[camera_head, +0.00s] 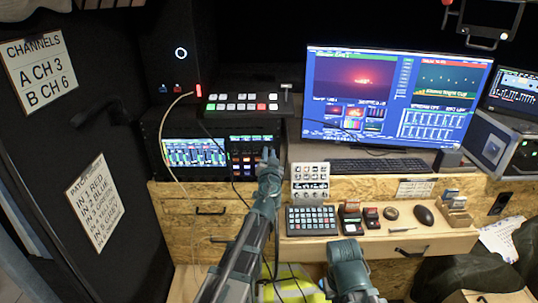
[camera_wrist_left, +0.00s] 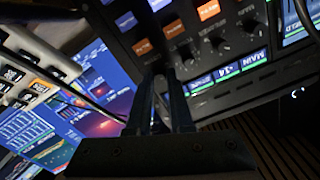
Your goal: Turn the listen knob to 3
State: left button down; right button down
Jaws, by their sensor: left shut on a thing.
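A black rack unit (camera_head: 181,154) with lit screens, coloured buttons and small knobs stands left of the monitor. My left gripper (camera_head: 268,156) reaches up to its right part. In the left wrist view the unit's panel (camera_wrist_left: 205,62) fills the upper right, with a row of black knobs and orange and blue buttons. The left gripper's fingers (camera_wrist_left: 163,72) are shut on a small knob at the panel; the fingers mostly hide it, and its label and setting cannot be read. My right gripper (camera_head: 346,250) is low in the middle, away from the panel, its jaws unclear.
A switcher (camera_head: 242,107) sits on top of the rack unit. A pale cable (camera_head: 165,130) hangs down its front left. A drawer shelf (camera_head: 385,244) holds small items.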

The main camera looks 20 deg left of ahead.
pick_arm(q)
jog(key=m, duration=0.5)
jog(key=shift+m, duration=0.3)
jog(key=shift+s+m, duration=0.1)
jog(key=shift+m, duration=2.2)
jog(key=c, duration=1.1)
grip_release()
